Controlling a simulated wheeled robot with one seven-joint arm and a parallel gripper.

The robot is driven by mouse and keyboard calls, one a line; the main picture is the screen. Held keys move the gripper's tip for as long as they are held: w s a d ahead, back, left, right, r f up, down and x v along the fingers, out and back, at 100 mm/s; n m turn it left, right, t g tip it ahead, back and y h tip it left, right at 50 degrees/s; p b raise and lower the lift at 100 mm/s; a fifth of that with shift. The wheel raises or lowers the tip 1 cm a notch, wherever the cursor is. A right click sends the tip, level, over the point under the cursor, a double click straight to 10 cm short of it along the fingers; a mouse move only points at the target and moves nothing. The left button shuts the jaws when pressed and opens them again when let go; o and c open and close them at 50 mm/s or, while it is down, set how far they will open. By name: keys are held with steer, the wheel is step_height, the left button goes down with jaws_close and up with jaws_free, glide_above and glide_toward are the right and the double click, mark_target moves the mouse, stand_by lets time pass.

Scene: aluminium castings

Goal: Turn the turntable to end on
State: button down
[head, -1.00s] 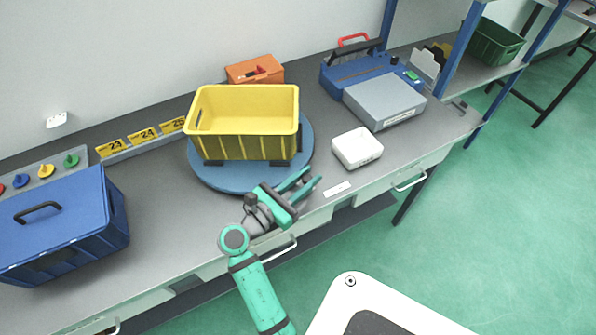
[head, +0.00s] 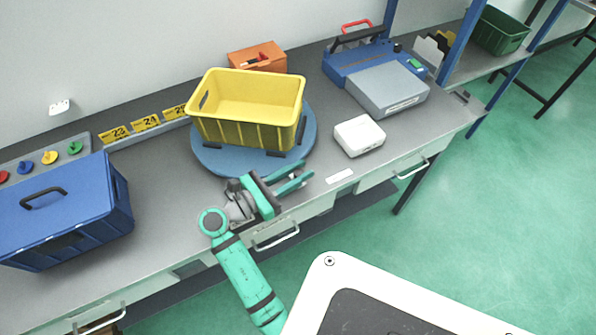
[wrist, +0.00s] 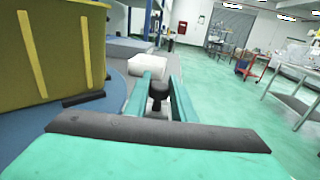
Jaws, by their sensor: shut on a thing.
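The round blue turntable (head: 215,164) lies on the grey bench and carries a yellow crate (head: 240,133). The crate sits at a slight angle, its long side still mostly facing me. My gripper (head: 300,176) is at the turntable's front edge, low over the bench. In the wrist view, my gripper (wrist: 158,88) has its two green fingers shut on a dark upright knob (wrist: 158,92). The knob's base is hidden behind the gripper's body. The crate (wrist: 45,55) stands left of the fingers, apart from them, on the blue turntable (wrist: 30,135).
A white box (head: 359,136) stands right of the turntable, with a grey box (head: 385,90) behind it. An orange box (head: 257,58) is close behind the crate. A blue lidded box (head: 60,215) stands at the left. Bench space between that box and the turntable is clear.

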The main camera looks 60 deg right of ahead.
steer(key=shift+s+f, duration=0.1)
steer(key=c, duration=1.5)
jaws_free()
steer(key=v, duration=1)
steer(key=shift+w+a, duration=0.2)
steer(key=shift+a, duration=0.15)
